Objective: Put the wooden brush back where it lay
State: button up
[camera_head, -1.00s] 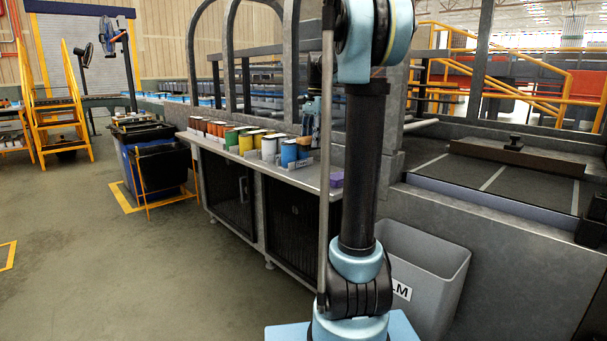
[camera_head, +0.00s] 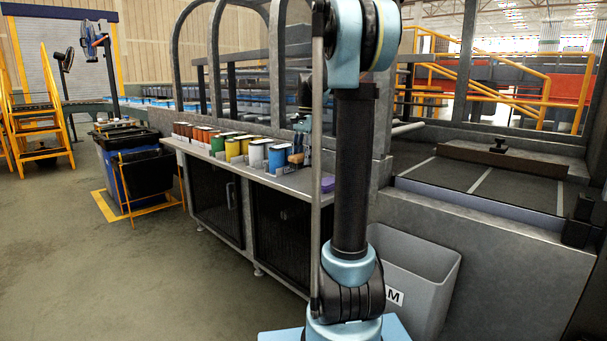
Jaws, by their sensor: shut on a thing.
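My gripper (camera_head: 301,143) shows small at the rear part of the bench, partly hidden by my own arm in front. It is shut on a small brown thing, which looks like the wooden brush (camera_head: 296,159). The brush is just right of the blue can (camera_head: 278,157), close above or at the bench top (camera_head: 290,182). I cannot tell whether it touches the bench or the can.
A row of several coloured cans runs left along the bench, with small white labels in front. A purple block (camera_head: 328,184) lies right of the brush. A grey bin (camera_head: 425,285) stands below at right.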

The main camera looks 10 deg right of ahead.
jog(key=shift+f, duration=2.6)
jog(key=o, duration=1)
jog(key=shift+f, duration=0.1)
jog(key=r, duration=0.8)
jog(key=w+d+r, duration=0.1)
jog(key=r, duration=0.3)
jog(key=shift+d, duration=0.1)
jog(key=s+f+n+t, duration=0.1)
jog(key=s+f+n, duration=0.2)
jog(key=s+f, duration=0.6)
jog(key=s+f+n+t, duration=0.1)
jog(key=s+f+n, duration=0.3)
jog(key=s+f, duration=0.5)
jog(key=s+a+f+n+t+h, duration=0.1)
jog(key=s+f+n, duration=0.3)
jog(key=s+f, duration=0.6)
jog(key=shift+s, duration=3.95)
